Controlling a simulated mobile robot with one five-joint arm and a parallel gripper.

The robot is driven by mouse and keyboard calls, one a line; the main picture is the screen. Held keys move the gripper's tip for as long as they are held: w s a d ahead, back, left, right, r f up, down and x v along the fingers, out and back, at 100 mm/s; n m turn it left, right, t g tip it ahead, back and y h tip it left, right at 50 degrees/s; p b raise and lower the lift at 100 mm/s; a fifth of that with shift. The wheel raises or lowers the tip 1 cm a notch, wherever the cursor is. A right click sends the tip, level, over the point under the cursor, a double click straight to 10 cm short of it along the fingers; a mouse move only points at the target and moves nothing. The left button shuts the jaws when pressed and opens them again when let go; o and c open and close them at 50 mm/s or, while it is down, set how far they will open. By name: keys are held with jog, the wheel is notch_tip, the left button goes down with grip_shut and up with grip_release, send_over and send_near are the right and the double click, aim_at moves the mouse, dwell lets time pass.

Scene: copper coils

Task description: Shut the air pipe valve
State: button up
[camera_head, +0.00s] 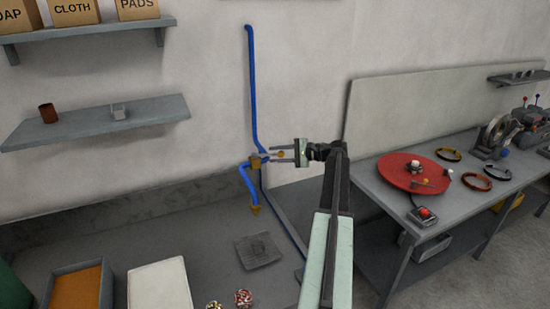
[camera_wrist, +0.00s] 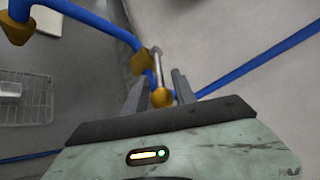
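A blue air pipe (camera_head: 253,90) runs down the wall to a brass valve body (camera_head: 256,162), then bends to a brass nozzle (camera_head: 255,210). In the wrist view the valve body (camera_wrist: 142,62) carries a thin silver lever (camera_wrist: 157,68) with an orange-yellow knob (camera_wrist: 161,97) at its end. My gripper (camera_head: 278,156) reaches in from the right at valve height. Its fingers are apart, one on each side of the knob, which also shows in the head view (camera_head: 281,154). I see a gap beside the knob, so it is not clamped.
A grey bench top below the valve holds a dark grate (camera_head: 258,251), a bin with orange contents (camera_head: 77,290) and a white block (camera_head: 160,286). A wall shelf (camera_head: 95,124) is at left. A table with a red disc (camera_head: 408,172) stands at right.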

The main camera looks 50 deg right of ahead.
jog(key=shift+w+a+f, duration=0.15)
jog(key=shift+w+a, duration=0.15)
jog(key=shift+w, duration=0.2)
grip_shut()
dwell(1.0)
